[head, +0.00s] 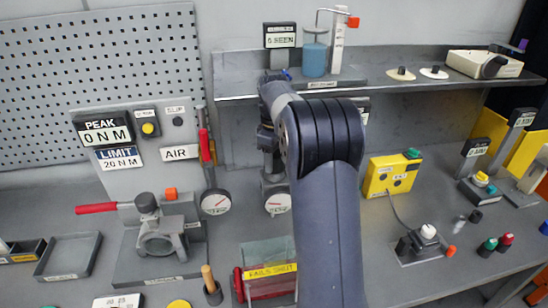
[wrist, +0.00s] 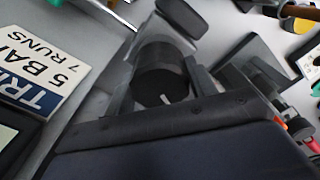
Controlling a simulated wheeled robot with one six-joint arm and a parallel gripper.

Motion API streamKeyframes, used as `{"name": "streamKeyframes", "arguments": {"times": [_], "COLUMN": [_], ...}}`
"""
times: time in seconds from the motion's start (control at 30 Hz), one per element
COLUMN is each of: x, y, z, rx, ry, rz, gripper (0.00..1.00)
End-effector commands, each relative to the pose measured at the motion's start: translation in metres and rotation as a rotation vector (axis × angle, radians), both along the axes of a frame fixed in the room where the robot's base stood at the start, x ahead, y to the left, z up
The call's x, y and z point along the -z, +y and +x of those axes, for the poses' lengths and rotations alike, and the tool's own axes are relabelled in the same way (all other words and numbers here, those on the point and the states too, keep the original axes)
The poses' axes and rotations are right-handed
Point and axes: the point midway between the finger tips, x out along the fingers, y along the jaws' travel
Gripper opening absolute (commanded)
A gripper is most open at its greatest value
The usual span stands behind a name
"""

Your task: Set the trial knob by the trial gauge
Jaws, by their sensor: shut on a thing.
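In the wrist view, a dark round knob (wrist: 162,72) with a short white mark on its face sits between the jaws of my gripper (wrist: 160,90). My gripper is shut on it. A white and blue sign (wrist: 50,60) beside it shows part of "TRIAL", "5 BAR" and "7 RUNS", cut by the frame edge. A round white-faced gauge (head: 277,203) with a red needle stands left of my arm. I cannot tell whether it is the trial gauge.
A shelf (head: 445,84) at the back holds a blue jar (head: 314,58) and a cream box (head: 484,66). A second gauge (head: 215,202), a clamp (head: 160,238) and a yellow box (head: 391,175) stand on the bench.

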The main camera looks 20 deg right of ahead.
Motion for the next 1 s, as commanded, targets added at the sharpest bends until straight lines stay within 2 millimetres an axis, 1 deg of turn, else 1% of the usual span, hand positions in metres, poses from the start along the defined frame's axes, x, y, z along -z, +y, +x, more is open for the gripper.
{"name": "streamKeyframes", "arguments": {"times": [0.17,0.37,1.0], "x": [-0.0004,-0.0004,-0.0004], "y": [0.0,-0.0002,-0.0012], "z": [0.0001,0.0003,0.0006], "rx": [0.078,0.233,0.841], "ry": [-0.001,-0.001,-0.002], "rz": [0.0,0.0,-0.001], "gripper": [0.3,0.3,0.3]}}
